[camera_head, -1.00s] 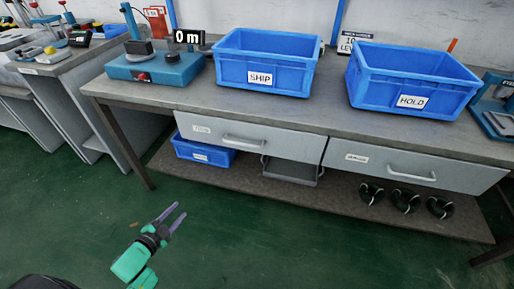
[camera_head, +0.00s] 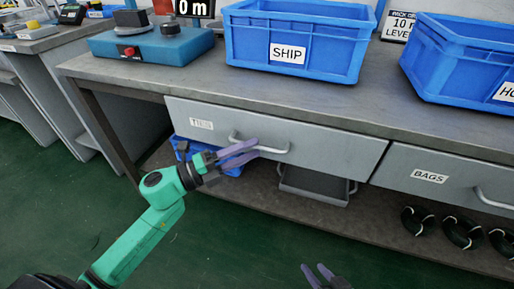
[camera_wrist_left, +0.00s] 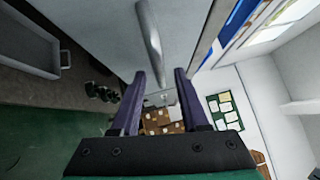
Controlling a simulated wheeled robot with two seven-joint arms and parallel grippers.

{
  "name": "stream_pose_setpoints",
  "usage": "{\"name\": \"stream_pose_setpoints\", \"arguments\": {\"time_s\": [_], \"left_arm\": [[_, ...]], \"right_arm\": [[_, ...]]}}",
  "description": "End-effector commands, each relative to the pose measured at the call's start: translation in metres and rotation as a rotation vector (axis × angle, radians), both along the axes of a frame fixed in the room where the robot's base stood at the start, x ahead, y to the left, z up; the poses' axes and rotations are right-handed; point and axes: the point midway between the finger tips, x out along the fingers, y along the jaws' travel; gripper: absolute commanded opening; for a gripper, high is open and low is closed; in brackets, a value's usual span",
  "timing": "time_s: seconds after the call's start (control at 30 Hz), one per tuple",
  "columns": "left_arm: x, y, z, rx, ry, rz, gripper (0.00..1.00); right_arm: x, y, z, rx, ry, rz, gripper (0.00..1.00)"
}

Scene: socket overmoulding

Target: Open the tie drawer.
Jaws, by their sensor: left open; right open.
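The tie drawer (camera_head: 310,147), grey with a label reading TIES, is shut under the bench top. Its bar handle (camera_head: 273,150) is on the front, and it also shows in the left wrist view (camera_wrist_left: 149,40). My left gripper (camera_head: 243,154) is open at the left part of the handle. In the left wrist view the handle runs down toward the gap between the two purple fingers (camera_wrist_left: 160,90); I cannot tell if they touch it. My right gripper (camera_head: 316,274) is open and empty low at the bottom edge, away from the drawers.
The bags drawer (camera_head: 400,176) is shut to the right. The SHIP bin (camera_head: 335,56) and HOLD bin (camera_head: 450,65) stand on the bench. A blue bin and grey tray (camera_head: 312,190) sit on the lower shelf beside black coils (camera_head: 462,228). The green floor in front is clear.

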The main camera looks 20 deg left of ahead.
Motion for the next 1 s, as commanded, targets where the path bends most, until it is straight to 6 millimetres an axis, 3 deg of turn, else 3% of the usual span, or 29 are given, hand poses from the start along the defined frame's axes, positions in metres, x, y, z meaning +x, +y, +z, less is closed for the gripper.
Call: {"name": "stream_pose_setpoints", "arguments": {"time_s": [0.13, 0.4, 0.43, 0.53, 0.57, 1.0], "left_arm": [[0.014, -0.015, 0.003, -0.001, -0.001, 0.001, 0.45], [0.017, -0.019, 0.003, -0.002, 0.003, 0.002, 0.45], [0.017, -0.019, 0.003, -0.002, 0.003, 0.002, 0.41], [0.017, -0.018, 0.003, -0.002, 0.003, 0.002, 0.03], [0.017, -0.018, 0.003, -0.002, 0.003, 0.002, 0.0], [0.017, -0.018, 0.002, -0.002, 0.003, 0.002, 0.0]], "right_arm": [[0.0, 0.001, -0.001, 0.005, -0.007, -0.001, 0.5], [0.0, 0.002, -0.001, 0.007, -0.008, -0.001, 0.5], [0.0, 0.001, -0.001, 0.007, -0.008, -0.001, 0.5], [0.0, 0.001, -0.001, 0.007, -0.008, -0.002, 0.5], [0.0, 0.001, -0.001, 0.007, -0.008, -0.002, 0.5], [0.0, 0.001, -0.001, 0.006, -0.008, -0.001, 0.5]]}}
